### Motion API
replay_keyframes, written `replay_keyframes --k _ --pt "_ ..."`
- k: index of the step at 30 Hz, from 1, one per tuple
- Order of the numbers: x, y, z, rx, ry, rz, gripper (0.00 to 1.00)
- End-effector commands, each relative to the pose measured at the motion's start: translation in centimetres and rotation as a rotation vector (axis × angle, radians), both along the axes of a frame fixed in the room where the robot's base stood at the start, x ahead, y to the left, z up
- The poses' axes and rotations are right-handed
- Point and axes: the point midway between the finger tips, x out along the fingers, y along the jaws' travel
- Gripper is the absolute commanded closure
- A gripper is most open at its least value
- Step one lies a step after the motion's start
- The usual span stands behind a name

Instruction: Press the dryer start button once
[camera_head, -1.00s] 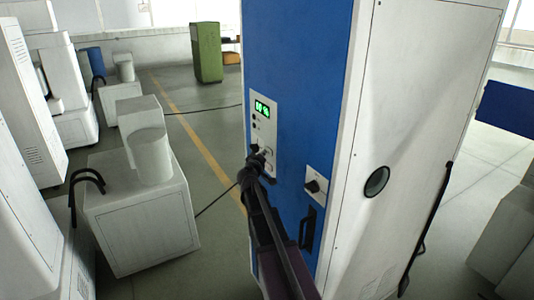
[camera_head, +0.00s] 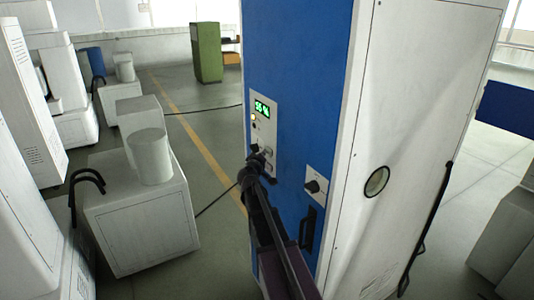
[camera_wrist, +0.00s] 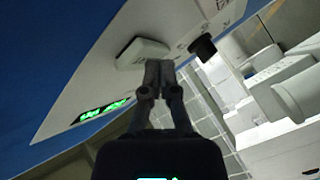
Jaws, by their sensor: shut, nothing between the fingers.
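The dryer is a tall cabinet with a blue front (camera_head: 297,75) and a white side. Its pale control panel (camera_head: 264,96) has a lit green display (camera_head: 262,108) and a small yellow lit lamp (camera_head: 253,118). My gripper (camera_head: 257,154) is shut and empty in front of the panel's lower part, partly hiding it. In the wrist view my fingertips (camera_wrist: 158,66) are together beside a raised pale rectangular button (camera_wrist: 142,53). I cannot tell whether they touch it. A black knob (camera_wrist: 203,47) and the green display (camera_wrist: 103,110) show on the same panel.
A rotary switch (camera_head: 315,185) and a dark handle (camera_head: 308,229) are lower on the cabinet front. A round window (camera_head: 377,182) is on its white side. White machines (camera_head: 145,225) stand at left. Floor with a yellow line (camera_head: 200,140) lies between, crossed by cables.

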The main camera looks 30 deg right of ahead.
Motion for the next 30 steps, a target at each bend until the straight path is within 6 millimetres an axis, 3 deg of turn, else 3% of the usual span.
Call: replay_keyframes --k 30 --pt "-0.1 2.6 0.0 0.0 0.0 0.001 1.0"
